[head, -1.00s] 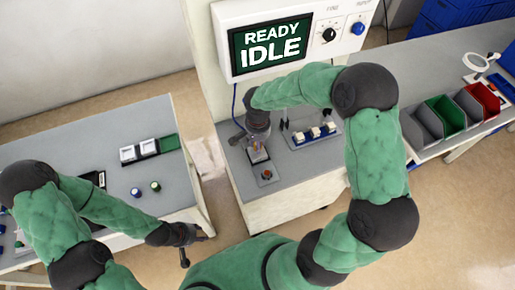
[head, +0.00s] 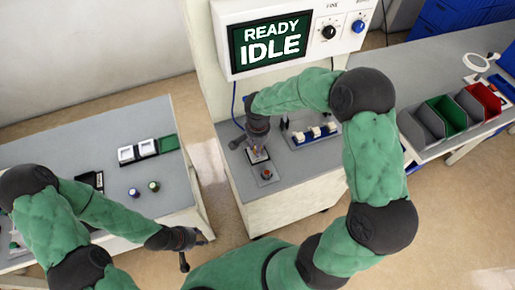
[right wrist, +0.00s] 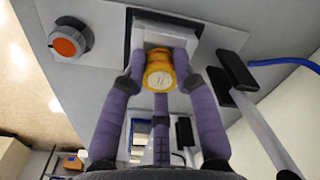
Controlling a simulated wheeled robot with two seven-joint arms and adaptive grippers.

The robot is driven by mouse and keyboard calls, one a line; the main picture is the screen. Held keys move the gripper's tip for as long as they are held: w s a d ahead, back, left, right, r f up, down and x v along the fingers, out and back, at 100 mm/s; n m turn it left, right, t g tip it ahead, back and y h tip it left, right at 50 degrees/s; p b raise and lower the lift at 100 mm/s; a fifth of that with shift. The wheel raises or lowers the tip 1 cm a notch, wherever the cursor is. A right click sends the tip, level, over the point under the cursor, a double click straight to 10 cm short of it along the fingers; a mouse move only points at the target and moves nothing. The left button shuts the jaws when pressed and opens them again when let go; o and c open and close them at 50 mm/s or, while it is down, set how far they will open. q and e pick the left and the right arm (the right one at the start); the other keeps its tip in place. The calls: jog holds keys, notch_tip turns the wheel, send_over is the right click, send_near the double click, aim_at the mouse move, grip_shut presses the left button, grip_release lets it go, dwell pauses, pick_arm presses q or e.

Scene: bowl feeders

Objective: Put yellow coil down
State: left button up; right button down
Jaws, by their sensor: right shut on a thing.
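The yellow coil (right wrist: 160,70) shows in the right wrist view as a small orange-yellow ring with a pale centre. My right gripper (right wrist: 162,66) has its purple fingers closed around it. The coil is in front of a pale block in a dark-framed recess (right wrist: 158,34); whether it touches the block I cannot tell. In the head view my right gripper (head: 256,150) points down over a small plate on the middle bench (head: 285,183), and the coil is too small to make out. My left gripper (head: 193,250) has its fingers apart, empty, beside the left table.
An orange-red button (right wrist: 66,47) is left of the recess in the wrist view, and a dark-tipped lever (right wrist: 236,72) stands close on the right. A rack of white blocks (head: 315,134) is beside my right gripper. The screen (head: 270,45) reads READY IDLE.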

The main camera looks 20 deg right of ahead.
jog(key=c, duration=1)
grip_release()
jog(key=shift+s+a+f, duration=0.1)
jog(key=shift+s+f, duration=0.15)
jog(key=shift+f, duration=0.25)
jog(key=shift+s+a+f, duration=0.1)
jog(key=shift+s+f, duration=0.15)
jog(key=shift+f, duration=0.25)
jog(key=shift+c, duration=0.2)
jog(key=shift+o, duration=0.4)
jog(key=shift+w+d+f, duration=0.15)
jog(key=shift+w, duration=0.15)
jog(key=shift+s, duration=0.1)
jog(key=shift+r+p, duration=0.75)
notch_tip(320, 180, up, 12)
jog(key=p, duration=0.3)
jog(key=shift+w+r, duration=0.25)
jog(key=shift+w, duration=0.1)
